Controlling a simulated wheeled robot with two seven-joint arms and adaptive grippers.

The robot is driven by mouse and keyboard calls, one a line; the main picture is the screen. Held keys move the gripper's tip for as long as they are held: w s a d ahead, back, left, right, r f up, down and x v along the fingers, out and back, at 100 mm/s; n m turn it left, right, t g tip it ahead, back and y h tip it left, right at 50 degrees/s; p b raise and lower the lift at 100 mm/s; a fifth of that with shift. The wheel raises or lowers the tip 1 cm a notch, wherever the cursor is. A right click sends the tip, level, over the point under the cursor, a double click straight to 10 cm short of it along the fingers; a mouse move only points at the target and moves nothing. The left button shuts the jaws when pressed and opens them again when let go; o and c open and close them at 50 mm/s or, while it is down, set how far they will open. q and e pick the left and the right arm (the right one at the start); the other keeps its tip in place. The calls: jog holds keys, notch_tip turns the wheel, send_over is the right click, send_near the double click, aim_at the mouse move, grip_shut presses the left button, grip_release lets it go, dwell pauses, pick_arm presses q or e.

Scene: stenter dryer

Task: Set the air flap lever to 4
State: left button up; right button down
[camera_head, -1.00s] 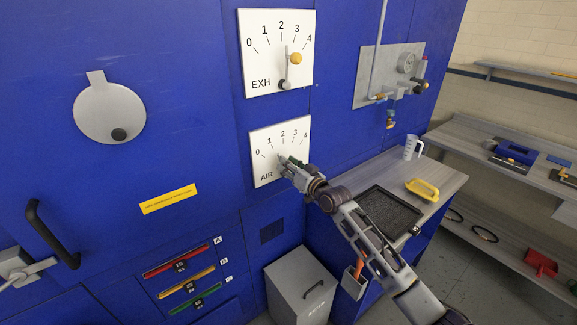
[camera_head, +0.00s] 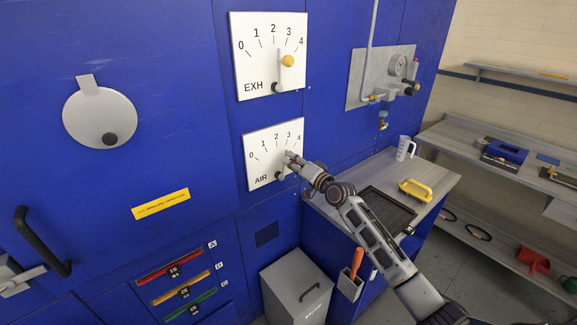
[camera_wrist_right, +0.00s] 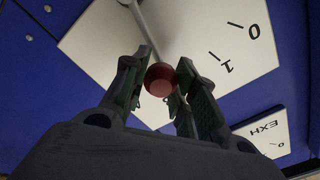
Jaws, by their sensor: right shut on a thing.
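The AIR dial (camera_head: 258,172) is a white plate marked 0 to 4 on the blue machine wall. My right gripper (camera_head: 290,160) is at the right part of this dial. In the right wrist view, my right gripper (camera_wrist_right: 160,85) is shut on the round red knob (camera_wrist_right: 160,79) of the air flap lever. The grey lever rod (camera_wrist_right: 147,28) runs from the knob over the white plate. In the head view the knob is hidden by the fingers. The lever leans up and right, on the 3-to-4 side; its exact reading cannot be told. My left gripper is not in view.
The EXH dial (camera_head: 262,68) with a yellow-knobbed lever (camera_head: 287,61) is just above. A grey bin (camera_head: 297,284) stands below. A bench with a dark tray (camera_head: 386,207), yellow-handled tool (camera_head: 416,189) and jug (camera_head: 405,147) lies right.

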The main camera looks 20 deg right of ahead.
jog(key=shift+w+d+f+m+b, duration=0.3)
jog(key=shift+d+m, duration=0.3)
jog(key=shift+m, duration=0.35)
jog(key=shift+w+d+f+m+b, duration=0.15)
jog(key=shift+d+f+m, duration=0.2)
jog(key=shift+d+m, duration=0.4)
jog(key=shift+w+d+f+m+b, duration=0.25)
jog(key=shift+d+f+m, duration=0.15)
jog(key=shift+m, duration=0.7)
jog(key=c, duration=1.1)
grip_release()
jog(key=shift+d, duration=0.15)
jog(key=shift+v, duration=6.05)
